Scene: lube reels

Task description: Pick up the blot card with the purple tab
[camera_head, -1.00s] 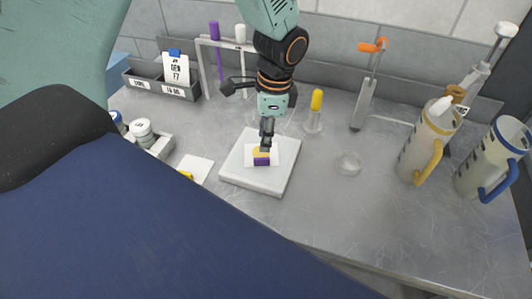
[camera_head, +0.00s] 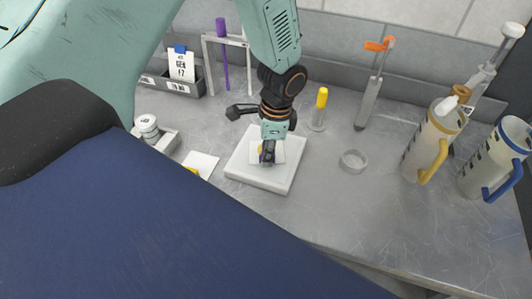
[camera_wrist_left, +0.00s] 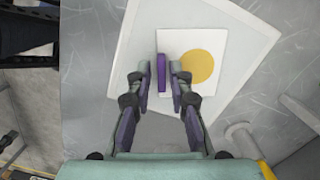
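The blot card (camera_head: 280,151) lies on a pale square slab (camera_head: 240,167) on the metal bench. In the left wrist view the card (camera_wrist_left: 217,42) is white with a round yellow spot. Its purple tab (camera_wrist_left: 161,74) stands up along its left side. My left gripper (camera_head: 267,155) is over the card and hides much of it in the head view. In the left wrist view the left gripper (camera_wrist_left: 161,77) is open, with its fingertips on either side of the tab and a small gap at each side. My right gripper is in neither view.
Another white card (camera_head: 203,162) lies left of the slab. A yellow-capped vial (camera_head: 320,108), a clear dish (camera_head: 353,161) and two jugs, with a yellow handle (camera_head: 434,165) and a blue handle (camera_head: 500,190), stand to the right. A rack (camera_head: 225,60) stands behind.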

